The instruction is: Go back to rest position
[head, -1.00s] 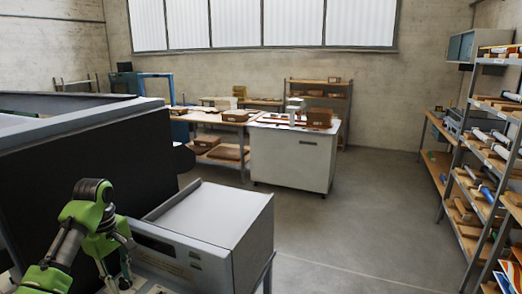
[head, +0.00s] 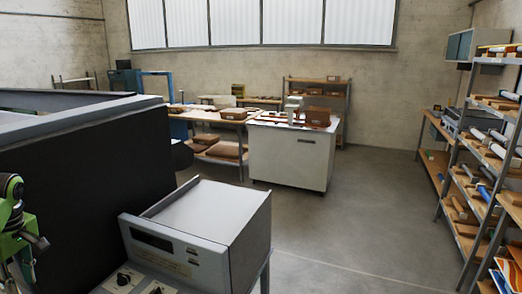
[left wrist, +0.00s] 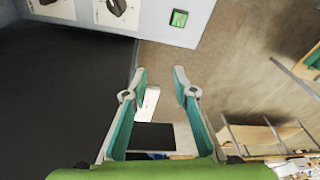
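My left arm, green and grey, shows only in part at the left edge of the head view; its fingertips are not clear there. In the left wrist view my left gripper (left wrist: 159,82) is open, its two fingers apart with nothing between them. The laminator's grey control box (head: 200,225), with a dark display and black knobs, stands to the right of my left arm in the head view. The big dark machine body (head: 95,165) rises behind the arm. My right gripper is in neither view.
A white cabinet (head: 290,155) and a wooden worktable (head: 212,118) with boxes stand further back. A shelf rack (head: 470,190) with rolls lines the right side. The grey floor (head: 350,220) between cabinet and rack is clear.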

